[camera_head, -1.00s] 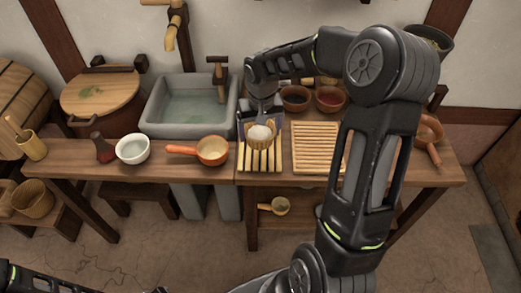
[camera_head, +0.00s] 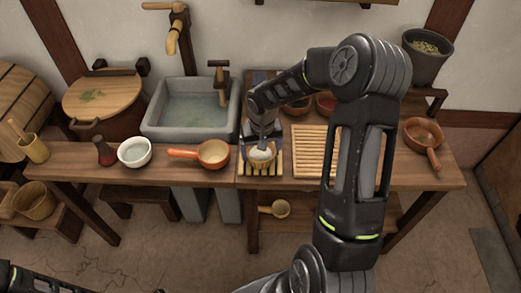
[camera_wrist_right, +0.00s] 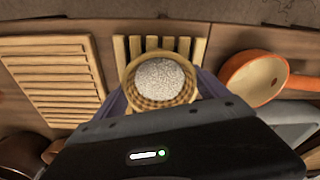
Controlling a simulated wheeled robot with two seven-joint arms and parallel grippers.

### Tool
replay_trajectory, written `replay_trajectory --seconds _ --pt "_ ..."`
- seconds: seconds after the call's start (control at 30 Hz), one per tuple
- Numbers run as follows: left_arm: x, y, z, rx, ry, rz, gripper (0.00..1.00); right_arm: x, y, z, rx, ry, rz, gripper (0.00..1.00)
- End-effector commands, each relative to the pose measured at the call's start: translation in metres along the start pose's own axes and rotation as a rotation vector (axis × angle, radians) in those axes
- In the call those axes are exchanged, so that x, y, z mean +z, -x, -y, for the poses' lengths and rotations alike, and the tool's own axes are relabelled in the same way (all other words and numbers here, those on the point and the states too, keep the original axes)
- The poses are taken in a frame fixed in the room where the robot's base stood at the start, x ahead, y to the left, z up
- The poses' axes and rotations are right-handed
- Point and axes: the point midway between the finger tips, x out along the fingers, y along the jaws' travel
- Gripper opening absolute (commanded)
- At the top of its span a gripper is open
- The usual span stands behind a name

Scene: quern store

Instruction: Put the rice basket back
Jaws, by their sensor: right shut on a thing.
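The rice basket (camera_head: 262,162) is a small round woven basket filled with white rice. It also shows in the right wrist view (camera_wrist_right: 160,101), roughly upright with the rice facing up. My right gripper (camera_head: 262,142) is shut on the basket. The basket is over a small pale slatted rack (camera_head: 245,168) on the right-hand table; slats show around it. I cannot tell whether it touches the rack. Part of the rack is hidden under the basket. My left gripper is not in view; only part of my left arm shows at the bottom left.
An orange-handled pan (camera_head: 213,153) stands just left of the rack, with a white bowl (camera_head: 134,151) further left. A larger slatted board (camera_head: 310,150) lies close on the right. A stone sink (camera_head: 190,129) is behind left. Small bowls stand behind the board.

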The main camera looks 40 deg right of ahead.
Motion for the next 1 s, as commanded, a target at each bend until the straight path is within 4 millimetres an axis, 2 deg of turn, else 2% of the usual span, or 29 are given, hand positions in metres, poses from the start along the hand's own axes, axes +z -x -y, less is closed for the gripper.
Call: replay_trajectory --seconds 0.27,0.3,0.47,0.87,1.0 --pt "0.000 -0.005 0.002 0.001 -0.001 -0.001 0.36 0.000 -0.004 0.000 0.000 0.000 -0.001 0.30" --pt "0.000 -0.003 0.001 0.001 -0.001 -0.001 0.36 0.000 -0.002 0.000 0.000 0.000 0.000 0.87" --pt "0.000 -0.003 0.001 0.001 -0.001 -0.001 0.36 0.000 -0.002 0.000 0.000 0.000 0.000 1.00" --pt "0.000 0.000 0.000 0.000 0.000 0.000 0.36 -0.001 0.004 0.000 0.000 0.000 -0.002 1.00" --pt "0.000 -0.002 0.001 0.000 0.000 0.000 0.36 -0.002 0.022 0.000 0.000 -0.001 -0.005 1.00"
